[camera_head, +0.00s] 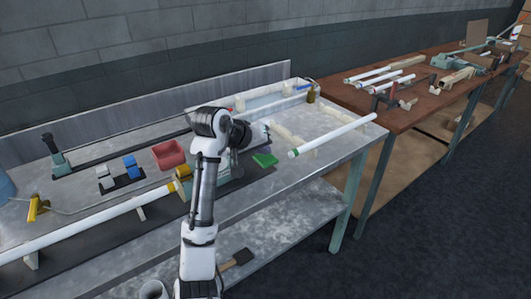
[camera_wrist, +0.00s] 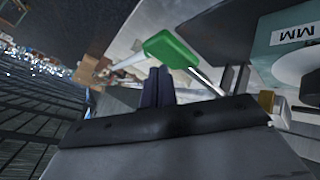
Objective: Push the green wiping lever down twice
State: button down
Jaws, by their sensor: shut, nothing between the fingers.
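The green wiping lever (camera_head: 265,160) sticks out to the right of a pale green machine (camera_head: 228,175) on the metal bench. In the wrist view, its green handle (camera_wrist: 172,48) and grey metal rod (camera_wrist: 206,82) reach up and left from the machine body (camera_wrist: 283,42), which is marked "MM". My gripper (camera_wrist: 158,72) is shut and empty, its dark fingers together. In the wrist view the fingertips appear just below the green handle in the picture; I cannot tell whether they touch it. In the head view the fingers are not clearly seen, and my arm partly hides the machine.
A white tube (camera_head: 335,137) with a green end lies right of the lever. A red bin (camera_head: 168,154), blue and white blocks (camera_head: 120,172) and a long white tube (camera_head: 85,225) are on the left. A brown bench (camera_head: 425,85) stands beyond.

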jog(key=shift+r, duration=0.3)
notch_tip(320, 180, up, 5)
jog(key=p, duration=0.5)
jog(key=shift+w, duration=0.15)
dwell(2.5)
